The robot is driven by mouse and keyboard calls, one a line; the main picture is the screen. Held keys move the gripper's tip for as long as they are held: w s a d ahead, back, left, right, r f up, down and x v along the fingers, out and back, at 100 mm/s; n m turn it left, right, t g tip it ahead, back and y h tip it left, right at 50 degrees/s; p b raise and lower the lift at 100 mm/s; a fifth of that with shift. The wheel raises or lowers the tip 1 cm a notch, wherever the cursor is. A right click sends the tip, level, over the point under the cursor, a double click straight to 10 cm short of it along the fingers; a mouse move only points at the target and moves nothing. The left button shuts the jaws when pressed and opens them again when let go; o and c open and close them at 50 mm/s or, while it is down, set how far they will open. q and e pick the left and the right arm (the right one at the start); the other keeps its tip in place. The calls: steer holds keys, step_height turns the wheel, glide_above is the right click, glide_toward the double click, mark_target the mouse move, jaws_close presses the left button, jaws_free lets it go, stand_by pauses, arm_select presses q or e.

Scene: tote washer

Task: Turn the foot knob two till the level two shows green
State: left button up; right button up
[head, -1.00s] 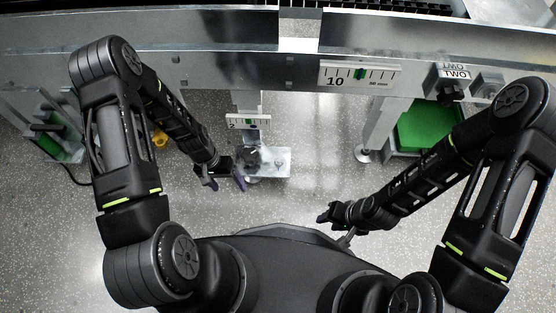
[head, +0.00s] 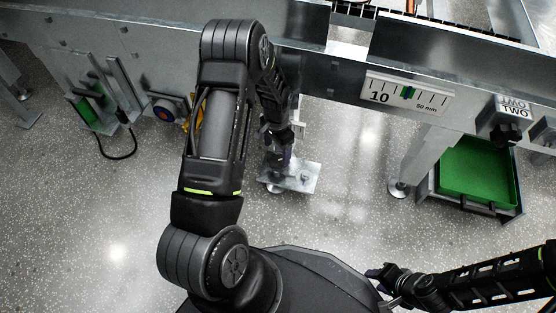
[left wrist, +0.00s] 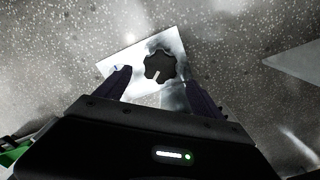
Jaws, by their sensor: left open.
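A dark lobed knob (left wrist: 160,66) with a pale pointer mark sits on a bright metal foot plate (left wrist: 132,55) in the left wrist view. My left gripper (left wrist: 157,77) is open, its fingertips apart on either side of the knob; I cannot tell whether they touch it. In the head view my left gripper (head: 279,156) is over the foot plate (head: 305,179), and the arm hides the knob. The small level marked 2 is hidden behind the arm. My right gripper (head: 387,275) is low at the right, away from the foot, its jaws too small to read.
A larger scale (head: 407,92) marked 10 is on the metal beam. A black knob (head: 504,129) under a TWO label (head: 515,109) is to its right. A green tray (head: 478,172) stands below. The open floor (head: 110,220) at left is clear.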

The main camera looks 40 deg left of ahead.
mark_target(277, 160)
arm_select(q)
step_height(277, 160, down, 6)
steer(key=shift+f+b, duration=0.1)
steer(key=shift+b, duration=1)
steer(key=shift+c, duration=0.2)
steer(key=c, duration=1.3)
steer(key=shift+n, duration=0.4)
steer(key=shift+n+p, duration=0.6)
steer(key=shift+n, duration=2.1)
